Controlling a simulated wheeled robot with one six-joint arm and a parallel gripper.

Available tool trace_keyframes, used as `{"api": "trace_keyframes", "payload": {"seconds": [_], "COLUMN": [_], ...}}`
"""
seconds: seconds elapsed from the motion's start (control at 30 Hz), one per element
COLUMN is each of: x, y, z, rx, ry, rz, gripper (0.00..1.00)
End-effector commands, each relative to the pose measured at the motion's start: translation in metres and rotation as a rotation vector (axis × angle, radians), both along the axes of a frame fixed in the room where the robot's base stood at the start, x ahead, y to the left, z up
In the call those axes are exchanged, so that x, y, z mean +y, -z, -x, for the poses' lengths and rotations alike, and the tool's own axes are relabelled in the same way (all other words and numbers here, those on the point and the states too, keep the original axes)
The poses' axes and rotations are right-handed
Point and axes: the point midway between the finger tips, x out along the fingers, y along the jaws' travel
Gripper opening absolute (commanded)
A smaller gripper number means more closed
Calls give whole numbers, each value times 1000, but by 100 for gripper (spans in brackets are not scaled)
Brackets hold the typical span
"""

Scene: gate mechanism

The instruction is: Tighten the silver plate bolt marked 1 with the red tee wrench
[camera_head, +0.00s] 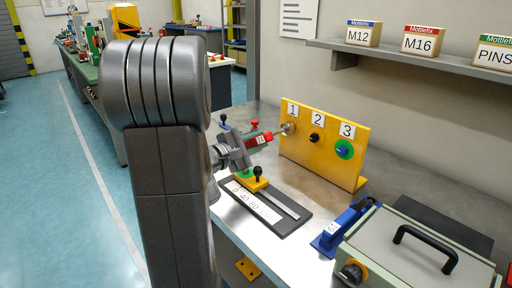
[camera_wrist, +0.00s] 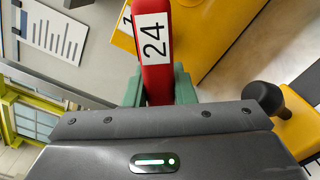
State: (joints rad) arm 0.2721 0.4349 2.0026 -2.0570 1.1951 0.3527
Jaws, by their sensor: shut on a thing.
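My gripper (camera_head: 250,143) is shut on the red tee wrench (camera_head: 262,138). In the wrist view the wrench's red handle (camera_wrist: 156,70), labelled 24, sits between the green fingers (camera_wrist: 158,90). In the head view its thin shaft points right to the silver bolt (camera_head: 289,128) under the label 1 on the yellow plate (camera_head: 354,176). The shaft's end appears to be at the bolt, but I cannot tell whether it is seated. The bolt is not clear in the wrist view.
The plate also carries a black bolt (camera_head: 315,138) under 2 and a blue one (camera_head: 342,151) on green under 3. A dark slotted base (camera_head: 290,205) with a black-knobbed yellow piece (camera_head: 256,181) lies below my gripper. A blue clamp (camera_head: 345,226) and grey-green case (camera_head: 415,255) stand front right.

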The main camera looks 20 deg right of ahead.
Motion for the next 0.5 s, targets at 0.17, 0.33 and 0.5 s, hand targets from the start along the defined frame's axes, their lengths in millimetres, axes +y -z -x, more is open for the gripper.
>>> {"api": "trace_keyframes", "payload": {"seconds": [0.17, 0.33, 0.5], "x": [-1, 2, 7], "y": [-2, -1, -1], "z": [0, 1, 2], "rx": [-19, -19, -17], "ry": [2, 0, 0], "rz": [-4, -4, -3], "gripper": [0, 0, 0]}}
